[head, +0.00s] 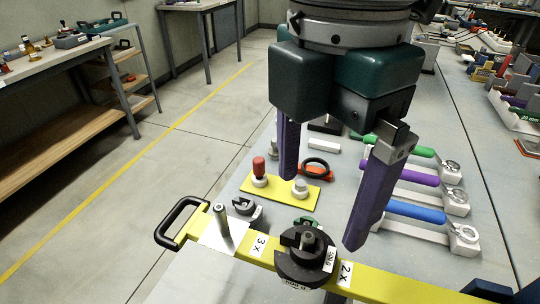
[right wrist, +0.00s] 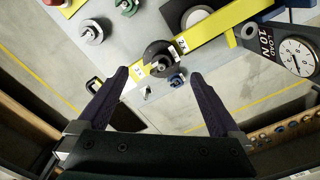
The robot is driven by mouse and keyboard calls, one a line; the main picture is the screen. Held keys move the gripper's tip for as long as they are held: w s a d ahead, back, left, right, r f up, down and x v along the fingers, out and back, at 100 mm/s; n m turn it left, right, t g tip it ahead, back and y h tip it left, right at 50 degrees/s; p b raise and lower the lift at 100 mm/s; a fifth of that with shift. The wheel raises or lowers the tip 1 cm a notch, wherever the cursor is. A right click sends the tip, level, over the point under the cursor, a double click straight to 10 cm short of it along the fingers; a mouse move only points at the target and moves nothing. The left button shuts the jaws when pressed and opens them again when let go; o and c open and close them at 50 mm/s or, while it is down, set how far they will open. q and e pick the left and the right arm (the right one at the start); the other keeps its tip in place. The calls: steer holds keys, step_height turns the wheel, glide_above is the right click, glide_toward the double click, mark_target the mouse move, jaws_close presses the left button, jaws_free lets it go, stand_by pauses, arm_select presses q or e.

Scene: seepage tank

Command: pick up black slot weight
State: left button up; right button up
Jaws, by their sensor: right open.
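The black slot weight (head: 296,268) is a dark slotted disc stack around a metal peg on the yellow bar (head: 385,284), beside the 2x label. In the right wrist view the black weight (right wrist: 157,52) shows near the middle, beyond and between my fingertips. My right gripper (head: 322,212) has two purple fingers spread wide and empty, pointing down above the weight. It also shows in the right wrist view (right wrist: 160,73), with a gap to the weight. My left gripper is not in view.
A bare metal peg (head: 221,219) stands at the 3x label, near the bar's black handle (head: 180,222). A grey slotted weight (head: 246,207) lies behind the bar. Several coloured-handled tools (head: 425,212) lie at right. A load dial (right wrist: 296,56) shows in the right wrist view.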

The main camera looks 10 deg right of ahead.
mark_target(310, 234)
steer(key=f, duration=0.8)
steer(key=shift+s+a, duration=0.2)
steer(key=shift+s, duration=0.1)
jaws_close()
stand_by(0.4)
